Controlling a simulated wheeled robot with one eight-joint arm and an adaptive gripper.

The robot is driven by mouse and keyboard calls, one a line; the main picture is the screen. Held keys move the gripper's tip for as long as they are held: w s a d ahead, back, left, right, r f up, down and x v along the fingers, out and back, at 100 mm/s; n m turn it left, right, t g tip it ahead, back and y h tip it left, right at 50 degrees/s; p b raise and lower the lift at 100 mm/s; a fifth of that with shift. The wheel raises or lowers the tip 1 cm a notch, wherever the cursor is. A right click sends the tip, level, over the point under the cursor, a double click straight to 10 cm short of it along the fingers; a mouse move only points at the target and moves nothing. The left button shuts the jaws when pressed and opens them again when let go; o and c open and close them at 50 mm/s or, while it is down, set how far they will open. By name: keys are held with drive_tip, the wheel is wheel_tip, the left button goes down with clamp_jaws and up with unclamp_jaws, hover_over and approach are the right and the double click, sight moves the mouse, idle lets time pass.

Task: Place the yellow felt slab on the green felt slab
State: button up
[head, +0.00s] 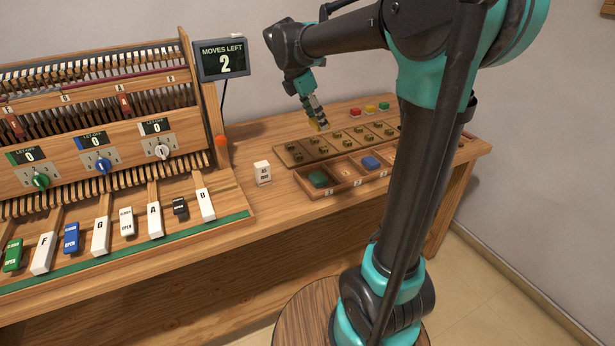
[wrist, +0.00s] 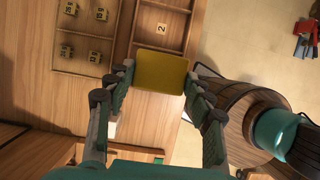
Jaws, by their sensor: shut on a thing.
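My gripper (head: 317,117) is shut on the yellow felt slab (wrist: 160,72), which lies flat between the two fingertips in the wrist view. In the head view only a small bit of the yellow slab (head: 323,126) shows under the fingers, above the board of brass-coloured pieces. The green felt slab (head: 319,179) lies in the leftmost compartment of the wooden tray (head: 342,189), nearer the front than my gripper. No green slab shows in the wrist view.
A blue slab (head: 371,162) lies in another tray compartment. A white block (head: 263,173) stands left of the tray. The board of brass-coloured pieces (head: 291,154) lies behind the tray. A screen (head: 222,60) reads MOVES LEFT 2.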

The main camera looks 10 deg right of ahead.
sight(319, 176)
wheel_tip(319, 176, down, 18)
drive_tip(key=shift+f, duration=0.25)
drive_tip(key=shift+f, duration=0.15)
idle(0.3)
drive_tip(key=o, duration=0.8)
drive_tip(key=shift+o, duration=0.2)
drive_tip(key=v, duration=1.2)
drive_tip(key=s+d+f+m+t+y, duration=0.1)
drive_tip(key=s+d+f+m+y, duration=0.1)
drive_tip(key=s+d+f+m, duration=0.2)
drive_tip(key=s+d+f+m+t+y, duration=0.1)
drive_tip(key=s+d+f+m, duration=0.3)
drive_tip(key=s+f+m, duration=0.6)
drive_tip(key=s+m+y, duration=0.1)
drive_tip(key=s+m, duration=0.5)
drive_tip(key=m, duration=0.1)
drive_tip(key=shift+s+d+f+m+t, duration=0.2)
drive_tip(key=shift+s+m+t, duration=0.1)
drive_tip(key=shift+t, duration=0.1)
